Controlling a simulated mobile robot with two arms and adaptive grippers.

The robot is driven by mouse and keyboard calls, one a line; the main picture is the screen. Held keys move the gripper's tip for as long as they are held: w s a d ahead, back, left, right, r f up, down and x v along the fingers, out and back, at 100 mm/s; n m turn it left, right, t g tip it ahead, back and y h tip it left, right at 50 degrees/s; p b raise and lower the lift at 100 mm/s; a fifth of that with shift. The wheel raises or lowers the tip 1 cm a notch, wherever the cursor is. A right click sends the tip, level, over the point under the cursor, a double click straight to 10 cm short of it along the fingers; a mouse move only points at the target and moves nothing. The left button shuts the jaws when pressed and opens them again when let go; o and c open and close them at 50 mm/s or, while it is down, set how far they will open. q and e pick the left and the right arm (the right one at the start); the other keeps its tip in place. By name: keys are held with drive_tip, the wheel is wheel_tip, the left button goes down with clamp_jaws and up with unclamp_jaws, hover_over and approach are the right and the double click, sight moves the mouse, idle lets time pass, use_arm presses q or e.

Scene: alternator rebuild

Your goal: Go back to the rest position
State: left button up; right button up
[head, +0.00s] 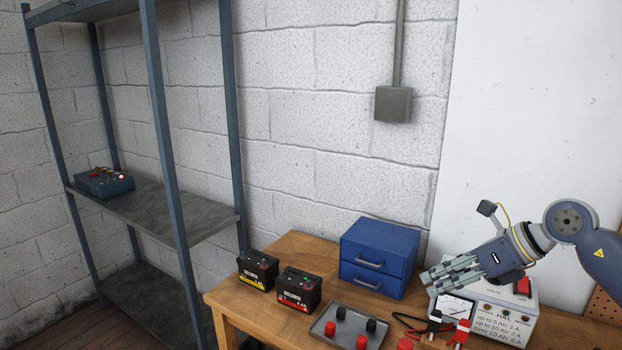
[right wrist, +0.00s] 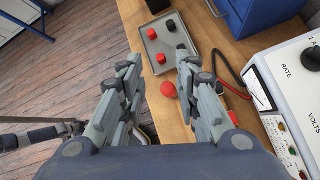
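My right gripper (head: 432,284) is in front of the white charger box (head: 512,326), above the right part of the workbench. In the right wrist view its two fingers (right wrist: 157,62) stand apart with nothing held between them. A red cap (right wrist: 168,89) shows in the gap, lying below on the bench.
The wooden bench (head: 284,250) carries two black batteries (head: 258,270) (head: 299,289), a blue drawer unit (head: 378,257) and a grey tray (head: 322,326) with red and black caps. Red and black clamps (head: 461,333) lie before the charger.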

drive_tip(key=s+a+r+m+t+y, duration=0.1)
drive_tip(key=a+r+m+t+y, duration=0.3)
drive_tip(key=a, duration=0.5)
drive_tip(key=s+a+r+m+t+y, duration=0.2)
drive_tip(key=a+r+m+t+y, duration=0.15)
drive_tip(key=a+m+y, duration=0.35)
drive_tip(key=s+d+f+m+t+h, duration=0.2)
drive_tip(key=d+f+m+h, duration=0.4)
drive_tip(key=f+m+h, duration=0.5)
drive_tip(key=s+d+f+m+t+h, duration=0.1)
drive_tip(key=s+d+f+m+h, duration=0.1)
drive_tip(key=d+f+m+h, duration=0.9)
drive_tip(key=s+a+f+m+g+y, duration=0.3)
drive_tip(key=s+f+g, duration=0.4)
drive_tip(key=s, duration=0.6)
drive_tip(key=s+a+f+m+g+y, duration=0.1)
drive_tip(key=s+a+f+m+g, duration=0.3)
drive_tip(key=s+f, duration=0.65)
drive_tip(key=s+d+f+m+g, duration=0.1)
drive_tip(key=s+f, duration=0.1)
drive_tip(key=f, duration=1.1)
drive_tip(key=s+f+g, duration=0.1)
drive_tip(key=s+f, duration=0.2)
drive_tip(key=f, duration=1)
drive_tip(key=s+d+f+g, duration=0.1)
drive_tip(key=s+d+f, duration=0.2)
drive_tip(key=s+f, duration=1.2)
drive_tip(key=shift+s+d+f, duration=0.2)
drive_tip(key=shift+s, duration=0.25)
